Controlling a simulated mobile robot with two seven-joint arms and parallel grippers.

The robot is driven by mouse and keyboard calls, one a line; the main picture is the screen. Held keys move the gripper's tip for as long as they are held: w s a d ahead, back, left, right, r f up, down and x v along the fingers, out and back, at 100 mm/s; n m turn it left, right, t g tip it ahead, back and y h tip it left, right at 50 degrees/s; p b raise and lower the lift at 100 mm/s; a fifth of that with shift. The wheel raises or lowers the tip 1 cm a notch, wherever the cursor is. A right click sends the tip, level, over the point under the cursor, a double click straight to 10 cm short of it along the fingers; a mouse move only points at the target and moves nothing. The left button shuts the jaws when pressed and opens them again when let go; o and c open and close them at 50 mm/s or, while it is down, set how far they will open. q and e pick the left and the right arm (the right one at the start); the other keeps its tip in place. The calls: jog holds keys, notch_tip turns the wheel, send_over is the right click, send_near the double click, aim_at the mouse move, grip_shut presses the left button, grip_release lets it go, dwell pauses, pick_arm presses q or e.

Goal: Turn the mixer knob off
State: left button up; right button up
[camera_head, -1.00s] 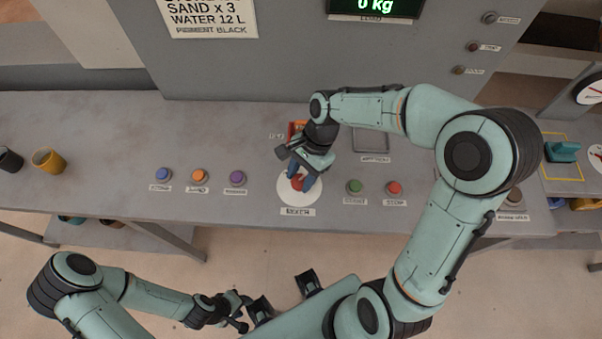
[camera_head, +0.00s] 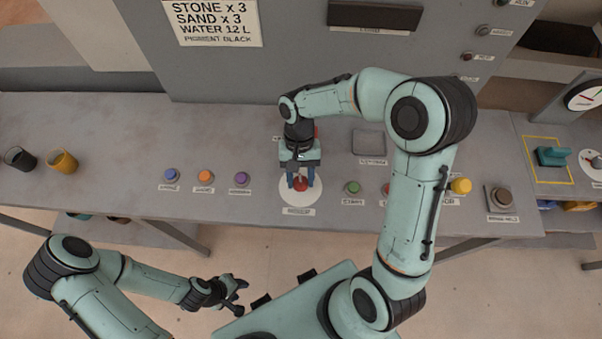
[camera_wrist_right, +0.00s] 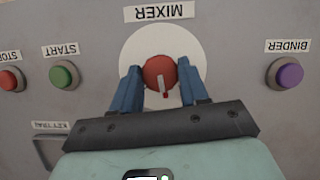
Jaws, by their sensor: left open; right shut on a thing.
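The mixer knob (camera_head: 300,184) is red and sits on a white round plate (camera_head: 289,197) on the grey console, above the MIXER label. In the right wrist view the red knob (camera_wrist_right: 160,74) shows a pale pointer line, pointing down in that picture. My right gripper (camera_head: 300,182) comes down from above and its blue fingers are shut on the knob, one on each side; it also shows in the right wrist view (camera_wrist_right: 162,88). My left gripper (camera_head: 238,290) is open and empty, low in front of the console, away from the knob.
Blue (camera_head: 171,175), orange (camera_head: 205,177) and purple (camera_head: 241,179) buttons lie left of the knob. A green start button (camera_head: 352,187) lies to the right, with a red one partly behind my arm. Two cups, one yellow (camera_head: 63,162), stand far left. The load display (camera_head: 374,15) is dark.

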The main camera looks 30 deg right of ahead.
jog(key=n, duration=0.2)
jog(key=n+h, duration=0.1)
jog(key=shift+w+a+r+n+h, duration=0.1)
jog(key=shift+n+h, duration=0.2)
jog(key=shift+n, duration=0.1)
pick_arm(q)
jog(key=shift+w+r+p, duration=0.35)
jog(key=shift+w+r, duration=0.15)
jog(key=shift+r, duration=0.1)
pick_arm(e)
jog(key=shift+a+n+h, duration=0.1)
jog(key=shift+n+h, duration=0.6)
jog(key=shift+n, duration=1.2)
jog(key=o, duration=1)
pick_arm(q)
jog(key=w+r+p, duration=0.2)
jog(key=shift+w+r, duration=0.25)
jog(key=shift+w, duration=0.05)
pick_arm(e)
jog(key=v, duration=1.3)
jog(key=shift+w+a+r, duration=0.1)
